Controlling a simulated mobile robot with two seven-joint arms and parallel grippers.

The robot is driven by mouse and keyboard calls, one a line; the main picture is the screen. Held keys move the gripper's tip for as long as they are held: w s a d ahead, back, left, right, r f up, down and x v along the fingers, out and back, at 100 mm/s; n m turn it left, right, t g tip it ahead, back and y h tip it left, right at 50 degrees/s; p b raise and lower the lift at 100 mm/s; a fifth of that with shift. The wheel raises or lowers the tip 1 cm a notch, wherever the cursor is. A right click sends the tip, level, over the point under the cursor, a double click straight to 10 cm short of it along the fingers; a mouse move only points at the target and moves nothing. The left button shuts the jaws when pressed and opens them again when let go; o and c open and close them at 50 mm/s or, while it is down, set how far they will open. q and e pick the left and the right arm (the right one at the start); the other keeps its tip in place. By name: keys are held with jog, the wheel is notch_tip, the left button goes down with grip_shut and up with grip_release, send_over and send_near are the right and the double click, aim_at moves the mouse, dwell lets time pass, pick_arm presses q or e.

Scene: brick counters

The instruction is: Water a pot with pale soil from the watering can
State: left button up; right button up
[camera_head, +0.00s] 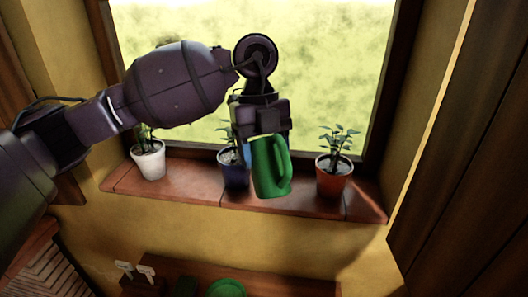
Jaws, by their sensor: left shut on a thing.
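My left gripper (267,133) is shut on a green watering can (269,168) and holds it in front of the window sill. The can's handle faces right; I cannot see its spout. A blue pot (234,180) stands on the sill just behind and left of the can, partly covered by it. A white pot (149,164) with a plant stands at the left of the sill, its plant partly hidden by my arm. A terracotta pot (332,181) with a leafy plant stands to the right of the can. Soil shades are too small to tell surely. My right gripper is not in view.
The brick-red window sill (195,190) has bare room between the white and blue pots. The window frame and a dark wooden panel (465,170) bound the right. Below, a wooden shelf (285,289) holds a green round thing (226,289) and small white tags (146,271).

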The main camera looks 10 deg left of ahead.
pick_arm(q)
jog(key=shift+r, duration=0.1)
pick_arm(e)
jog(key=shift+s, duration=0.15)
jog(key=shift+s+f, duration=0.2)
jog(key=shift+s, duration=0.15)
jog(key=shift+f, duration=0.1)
pick_arm(q)
jog(key=shift+s+d+f+t+b, duration=0.1)
jog(key=shift+f+t+b, duration=0.1)
jog(key=shift+f, duration=0.15)
jog(key=shift+s+f+t+b, duration=0.1)
jog(key=shift+f+b, duration=0.05)
jog(key=shift+f, duration=0.15)
jog(key=shift+s+f+t+y, duration=0.1)
jog(key=shift+f+t+y, duration=0.3)
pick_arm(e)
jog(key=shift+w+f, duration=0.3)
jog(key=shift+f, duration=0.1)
